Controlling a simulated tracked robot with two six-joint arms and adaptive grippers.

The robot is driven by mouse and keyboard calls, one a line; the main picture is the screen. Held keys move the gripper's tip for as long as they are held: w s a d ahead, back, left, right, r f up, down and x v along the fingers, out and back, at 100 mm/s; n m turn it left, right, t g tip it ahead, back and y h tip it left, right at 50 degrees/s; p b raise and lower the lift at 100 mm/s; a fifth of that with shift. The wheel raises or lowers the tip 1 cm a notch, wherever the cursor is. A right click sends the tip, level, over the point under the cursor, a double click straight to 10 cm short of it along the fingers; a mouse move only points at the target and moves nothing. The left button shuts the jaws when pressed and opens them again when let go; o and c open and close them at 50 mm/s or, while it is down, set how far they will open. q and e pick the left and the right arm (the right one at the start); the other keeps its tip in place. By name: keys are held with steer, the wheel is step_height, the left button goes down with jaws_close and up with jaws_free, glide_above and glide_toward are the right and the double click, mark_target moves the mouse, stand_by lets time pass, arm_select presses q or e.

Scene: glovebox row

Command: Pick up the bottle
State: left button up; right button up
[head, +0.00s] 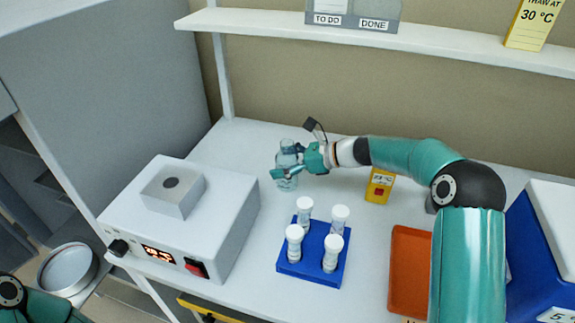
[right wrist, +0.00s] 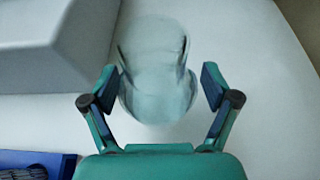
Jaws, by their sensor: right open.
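The bottle (head: 287,178) is clear glass and stands on the white bench toward the back, right of the white heater box. My right gripper (head: 283,163) reaches it from the right, with its fingers around the bottle's upper part. In the right wrist view the bottle (right wrist: 157,75) lies between the two open fingers of the right gripper (right wrist: 160,88), with a gap visible on the right side. On the left the finger is close to the glass, and I cannot tell whether it touches. Of my left arm only a teal part shows at the lower left; its gripper is out of view.
A white heater box (head: 190,215) stands left of the bottle. A blue rack (head: 313,269) with several white-capped vials is in front. A shelf (head: 400,38) runs above the back.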

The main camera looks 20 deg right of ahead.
steer(key=shift+w+a+f, duration=0.2)
steer(key=shift+w+a, duration=0.1)
steer(key=shift+a, duration=0.2)
steer(key=c, duration=1.5)
steer(key=shift+r, duration=0.25)
